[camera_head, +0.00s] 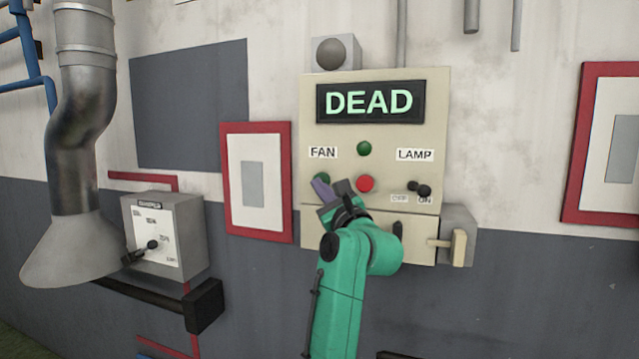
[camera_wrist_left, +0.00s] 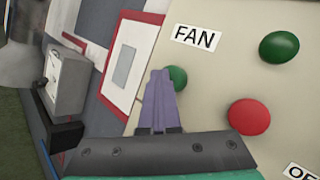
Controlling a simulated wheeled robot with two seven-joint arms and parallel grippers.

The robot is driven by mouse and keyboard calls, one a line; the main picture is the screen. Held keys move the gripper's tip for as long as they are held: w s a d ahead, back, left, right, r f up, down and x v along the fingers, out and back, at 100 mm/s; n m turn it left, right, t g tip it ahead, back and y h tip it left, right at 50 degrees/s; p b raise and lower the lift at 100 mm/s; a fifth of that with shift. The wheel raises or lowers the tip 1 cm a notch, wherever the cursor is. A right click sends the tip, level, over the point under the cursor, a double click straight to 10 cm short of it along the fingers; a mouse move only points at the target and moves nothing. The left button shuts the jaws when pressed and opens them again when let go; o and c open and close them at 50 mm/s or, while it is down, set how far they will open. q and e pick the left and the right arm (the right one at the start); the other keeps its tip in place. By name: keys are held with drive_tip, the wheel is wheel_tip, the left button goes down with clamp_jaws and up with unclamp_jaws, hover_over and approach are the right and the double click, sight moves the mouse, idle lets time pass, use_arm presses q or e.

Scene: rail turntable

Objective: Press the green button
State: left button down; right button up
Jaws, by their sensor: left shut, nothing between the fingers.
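A beige control panel (camera_head: 430,100) on the wall carries two green round parts and a red button (camera_head: 366,183). One green button (camera_head: 321,179) is below the FAN label, and it also shows in the left wrist view (camera_wrist_left: 178,78), partly hidden by my fingers. The other green round part (camera_head: 364,148) is higher, above the red button; it is whole in the left wrist view (camera_wrist_left: 279,47). My left gripper (camera_head: 320,187) is shut and empty, with its purple fingertips (camera_wrist_left: 159,73) overlapping the lower green button. I cannot tell whether they touch it.
A lit DEAD display (camera_head: 369,101) tops the panel. A black LAMP switch (camera_head: 420,190) and a side lever (camera_head: 458,247) are to the right. A grey selector box (camera_head: 190,235) and a metal duct (camera_head: 75,150) stand left. A red-framed plate (camera_head: 284,180) borders the panel.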

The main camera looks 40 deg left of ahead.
use_arm(q)
drive_tip(key=shift+s+d+b, duration=0.25)
drive_tip(key=shift+s+b, duration=0.05)
drive_tip(key=shift+s, duration=0.35)
drive_tip(key=shift+s+f, duration=0.1)
drive_tip(key=s, duration=0.1)
drive_tip(key=s+d+b, duration=0.1)
drive_tip(key=s, duration=0.1)
drive_tip(key=s+b, duration=0.1)
drive_tip(key=shift+s+d, duration=0.3)
idle(0.5)
